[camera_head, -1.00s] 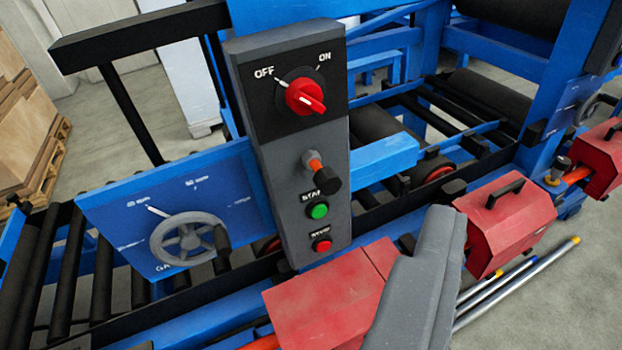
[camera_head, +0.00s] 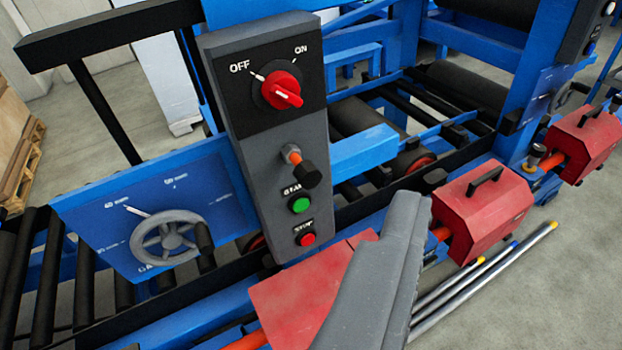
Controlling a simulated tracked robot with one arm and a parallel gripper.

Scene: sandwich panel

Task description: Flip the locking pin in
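A small lever-like pin (camera_head: 291,154) with an orange shaft and a black grip (camera_head: 306,174) sticks out of the grey control panel (camera_head: 262,150), pointing down to the right. It sits below the red OFF/ON knob (camera_head: 282,91) and above the green start button (camera_head: 299,205). I cannot tell for certain that it is the locking pin. A grey part of my gripper (camera_head: 410,205) rises from the bottom, right of and below the pin, apart from it in the picture. I see no separate fingers or gap.
A red stop button (camera_head: 307,239) is at the panel's bottom. A handwheel (camera_head: 168,240) is at the left. Red boxes with handles (camera_head: 487,210) line the blue machine at the right. Metal rods (camera_head: 480,285) lie on the floor.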

